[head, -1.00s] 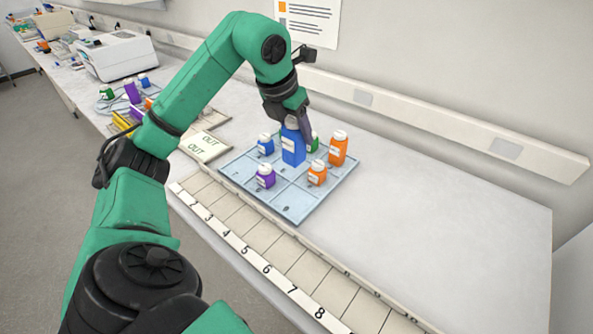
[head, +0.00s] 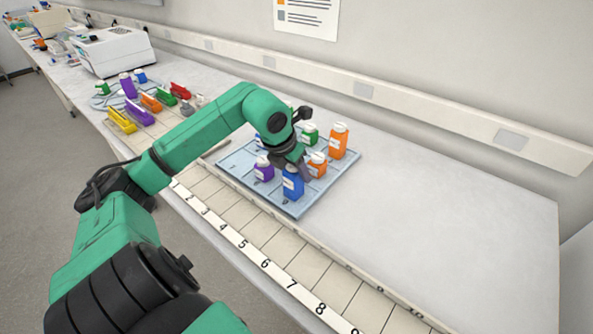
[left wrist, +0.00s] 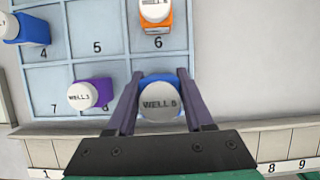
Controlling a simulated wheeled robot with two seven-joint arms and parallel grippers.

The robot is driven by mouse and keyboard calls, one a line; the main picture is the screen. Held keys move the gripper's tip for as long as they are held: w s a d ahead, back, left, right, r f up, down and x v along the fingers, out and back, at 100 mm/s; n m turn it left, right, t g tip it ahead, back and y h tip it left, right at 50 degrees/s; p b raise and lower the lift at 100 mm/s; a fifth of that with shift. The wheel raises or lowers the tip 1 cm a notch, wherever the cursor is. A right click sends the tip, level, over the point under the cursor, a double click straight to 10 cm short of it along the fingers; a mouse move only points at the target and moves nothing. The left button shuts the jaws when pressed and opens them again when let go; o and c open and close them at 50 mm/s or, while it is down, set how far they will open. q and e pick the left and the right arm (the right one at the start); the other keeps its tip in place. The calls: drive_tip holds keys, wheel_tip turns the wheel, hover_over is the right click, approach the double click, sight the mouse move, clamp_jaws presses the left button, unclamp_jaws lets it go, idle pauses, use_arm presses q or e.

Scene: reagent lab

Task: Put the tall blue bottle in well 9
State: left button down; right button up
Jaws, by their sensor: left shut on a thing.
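The tall blue bottle (head: 292,186) is upright at the near corner of the light blue well tray (head: 325,193). My left gripper (head: 291,163) is shut on its upper part. In the left wrist view the bottle's grey cap (left wrist: 159,102) shows between the two fingers (left wrist: 158,98). The bottle covers the bottom right well, below well 6 and right of the purple bottle, so its number is hidden. I cannot tell whether the bottle's base touches the tray. My right gripper is not in view.
A small purple bottle (head: 264,169) and a short orange bottle (head: 317,165) stand close beside the blue one. A tall orange bottle (head: 338,141) and a green bottle (head: 310,134) stand farther back. A numbered strip (head: 264,264) runs along the front. The right bench is clear.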

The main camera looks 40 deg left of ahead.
use_arm(q)
drive_tip(key=shift+c, duration=1.4)
unclamp_jaws()
drive_tip(key=shift+a, duration=0.1)
drive_tip(key=shift+r, duration=0.35)
drive_tip(key=b+v, duration=0.1)
drive_tip(key=v, duration=1)
drive_tip(key=shift+s+r+b, duration=0.15)
drive_tip(key=shift+r+b, duration=0.15)
drive_tip(key=shift+b, duration=0.05)
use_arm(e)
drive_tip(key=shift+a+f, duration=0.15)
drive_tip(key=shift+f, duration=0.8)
